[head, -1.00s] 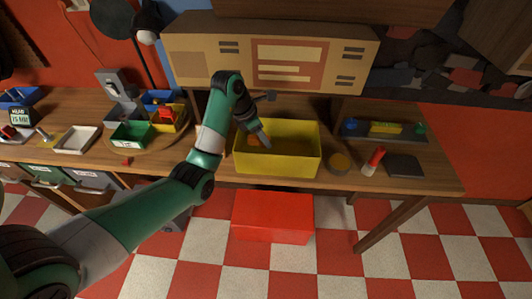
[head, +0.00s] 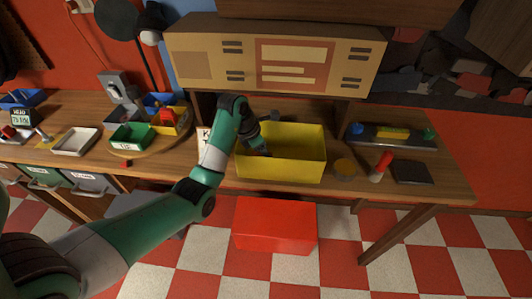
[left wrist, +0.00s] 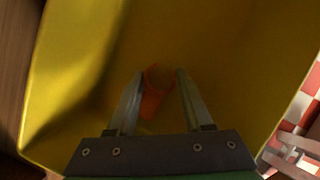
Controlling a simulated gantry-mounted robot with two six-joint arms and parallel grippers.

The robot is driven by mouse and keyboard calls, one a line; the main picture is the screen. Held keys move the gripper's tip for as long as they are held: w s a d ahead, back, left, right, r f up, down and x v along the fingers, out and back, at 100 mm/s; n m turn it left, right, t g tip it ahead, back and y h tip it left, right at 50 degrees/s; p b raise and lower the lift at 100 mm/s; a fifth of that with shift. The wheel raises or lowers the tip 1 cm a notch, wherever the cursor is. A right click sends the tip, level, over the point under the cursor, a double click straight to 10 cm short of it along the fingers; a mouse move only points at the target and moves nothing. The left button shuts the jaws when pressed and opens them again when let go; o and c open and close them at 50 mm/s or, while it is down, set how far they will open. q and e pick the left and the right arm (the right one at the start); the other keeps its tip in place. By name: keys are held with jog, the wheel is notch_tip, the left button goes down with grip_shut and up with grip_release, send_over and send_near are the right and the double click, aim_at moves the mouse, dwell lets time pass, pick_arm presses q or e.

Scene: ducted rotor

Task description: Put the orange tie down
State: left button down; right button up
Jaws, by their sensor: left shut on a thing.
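The orange tie (left wrist: 154,92) shows in the left wrist view between my two fingers, inside the yellow bin. My left gripper (left wrist: 160,84) is shut on it, and the tie looks like a small curved orange piece. In the head view my left gripper (head: 262,150) reaches down into the left part of the yellow bin (head: 295,169). The tie is hidden there behind the gripper and bin. I cannot tell whether the tie touches the bin floor. My right gripper is not in view.
The bin's right half looks empty. Small coloured bins (head: 130,135) stand at left. A red box (head: 275,225) is below the bench.

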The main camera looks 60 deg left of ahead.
pick_arm(q)
jog(key=shift+c, duration=1.5)
grip_release()
jog(key=shift+r, duration=0.1)
jog(key=shift+r+p, duration=0.3)
jog(key=shift+p, duration=0.15)
jog(key=p+v, duration=0.2)
jog(key=v, duration=0.1)
jog(key=p+v, duration=0.1)
jog(key=v, duration=0.1)
jog(key=shift+w+r+p, duration=0.3)
jog(key=shift+p, duration=0.1)
jog(key=p+v, duration=0.7)
jog(key=p, duration=0.2)
jog(key=shift+s, duration=0.25)
